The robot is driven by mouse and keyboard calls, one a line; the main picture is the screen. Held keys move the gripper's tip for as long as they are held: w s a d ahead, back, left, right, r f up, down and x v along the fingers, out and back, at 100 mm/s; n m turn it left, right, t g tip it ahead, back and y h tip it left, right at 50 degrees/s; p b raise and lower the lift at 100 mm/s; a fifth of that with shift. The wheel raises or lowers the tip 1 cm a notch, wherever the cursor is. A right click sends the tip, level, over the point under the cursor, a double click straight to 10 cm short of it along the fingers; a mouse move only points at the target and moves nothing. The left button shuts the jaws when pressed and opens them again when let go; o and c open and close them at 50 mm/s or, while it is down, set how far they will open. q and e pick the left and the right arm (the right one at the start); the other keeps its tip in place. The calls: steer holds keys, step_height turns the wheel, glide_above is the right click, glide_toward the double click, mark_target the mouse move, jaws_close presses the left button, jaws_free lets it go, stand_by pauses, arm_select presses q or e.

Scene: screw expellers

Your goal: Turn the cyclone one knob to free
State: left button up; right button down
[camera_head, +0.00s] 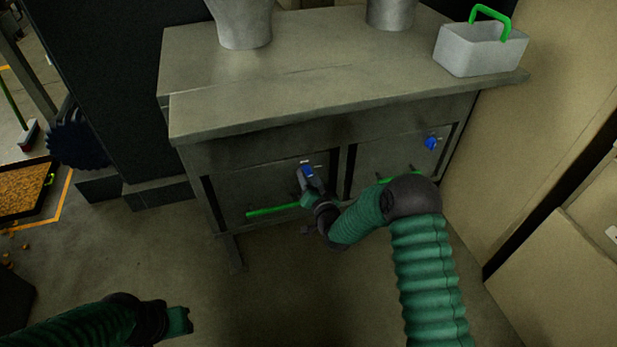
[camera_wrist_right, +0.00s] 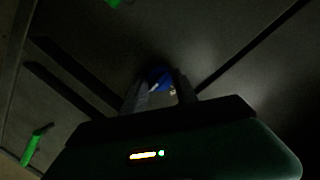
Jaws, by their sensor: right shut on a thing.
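The grey metal cabinet has two front panels, each with a blue knob and a green handle. The left blue knob (camera_head: 308,170) is at the fingertips of my right gripper (camera_head: 309,177). In the right wrist view the blue knob (camera_wrist_right: 158,76) sits between the two fingers of the gripper (camera_wrist_right: 160,90), which is shut on it. The fingers hide part of the knob. The right blue knob (camera_head: 431,143) is on the other panel, apart from my arm. My left gripper (camera_head: 186,321) is low at the left, away from the cabinet; its fingers are too dark to read.
The left green handle (camera_head: 272,211) lies below the gripped knob. The right green handle (camera_head: 399,176) is partly behind my right arm. A grey bin with a green handle (camera_head: 481,50) stands on the cabinet top (camera_head: 300,87). Cardboard-coloured boxes (camera_head: 535,120) close off the right side.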

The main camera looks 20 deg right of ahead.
steer(key=shift+f, duration=0.1)
stand_by(0.4)
steer(key=c, duration=1)
jaws_free()
steer(key=shift+o, duration=0.2)
steer(key=s+r+p, duration=0.2)
steer(key=s+p, duration=0.3)
steer(key=s, duration=1.1)
steer(key=shift+s+d, duration=0.3)
steer(key=shift+s, duration=0.05)
steer(key=shift+r, duration=0.1)
